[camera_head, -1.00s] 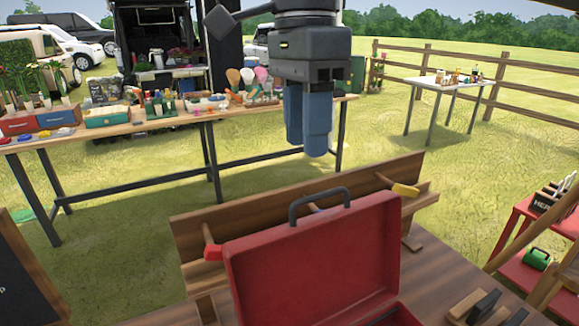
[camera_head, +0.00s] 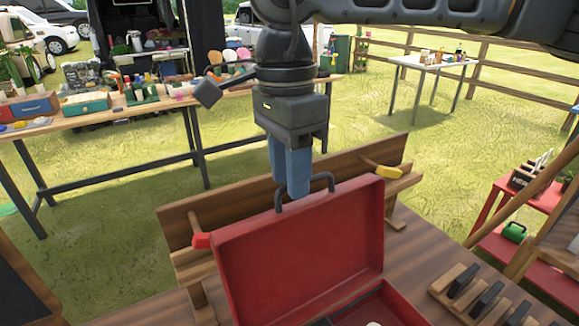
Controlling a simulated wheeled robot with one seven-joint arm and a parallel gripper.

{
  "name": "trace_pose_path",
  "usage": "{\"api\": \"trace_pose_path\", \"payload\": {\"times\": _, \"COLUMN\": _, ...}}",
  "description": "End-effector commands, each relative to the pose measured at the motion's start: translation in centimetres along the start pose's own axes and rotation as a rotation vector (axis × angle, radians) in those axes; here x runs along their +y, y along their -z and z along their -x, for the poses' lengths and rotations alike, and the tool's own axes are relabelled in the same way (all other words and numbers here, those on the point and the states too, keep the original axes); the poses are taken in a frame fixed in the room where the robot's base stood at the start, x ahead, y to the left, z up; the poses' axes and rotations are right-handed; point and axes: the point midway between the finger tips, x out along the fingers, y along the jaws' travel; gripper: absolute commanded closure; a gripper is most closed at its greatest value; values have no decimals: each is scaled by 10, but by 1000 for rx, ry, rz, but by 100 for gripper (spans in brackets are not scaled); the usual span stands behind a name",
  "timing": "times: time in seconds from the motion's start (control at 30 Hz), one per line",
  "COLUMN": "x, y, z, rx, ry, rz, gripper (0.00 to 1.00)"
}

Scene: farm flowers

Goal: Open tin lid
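The red tin (camera_head: 395,303) stands on the wooden table, with its lid (camera_head: 300,250) raised upright and its inside partly in view. A dark handle (camera_head: 331,181) sits on the lid's top edge. My gripper (camera_head: 292,193) hangs straight down above the lid, its blue fingers overlapping the left part of the handle in the picture. The fingers look close together, but the gap between them is hard to see. I cannot tell whether they touch the handle or stand behind it. The lower part of the tin is cut off by the frame edge.
A wooden rack (camera_head: 185,222) stands right behind the lid. A wooden block with dark slots (camera_head: 462,279) lies to the right. A red shelf (camera_head: 535,252) stands at far right. A long table with tools (camera_head: 110,122) is further back, beyond open grass.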

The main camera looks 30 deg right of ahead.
Motion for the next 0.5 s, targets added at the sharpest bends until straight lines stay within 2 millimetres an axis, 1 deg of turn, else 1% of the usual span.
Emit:
{"api": "trace_pose_path", "payload": {"times": 0.03, "x": 0, "y": 0, "z": 0, "rx": 0, "ry": 0, "rz": 0, "gripper": 69}}
{"api": "trace_pose_path", "payload": {"times": 0.3, "x": 0, "y": 0, "z": 0, "rx": 0, "ry": 0, "rz": 0, "gripper": 95}}
{"api": "trace_pose_path", "payload": {"times": 0.37, "x": 0, "y": 0, "z": 0, "rx": 0, "ry": 0, "rz": 0, "gripper": 100}}
{"api": "trace_pose_path", "payload": {"times": 0.5, "x": 0, "y": 0, "z": 0, "rx": 0, "ry": 0, "rz": 0, "gripper": 100}}
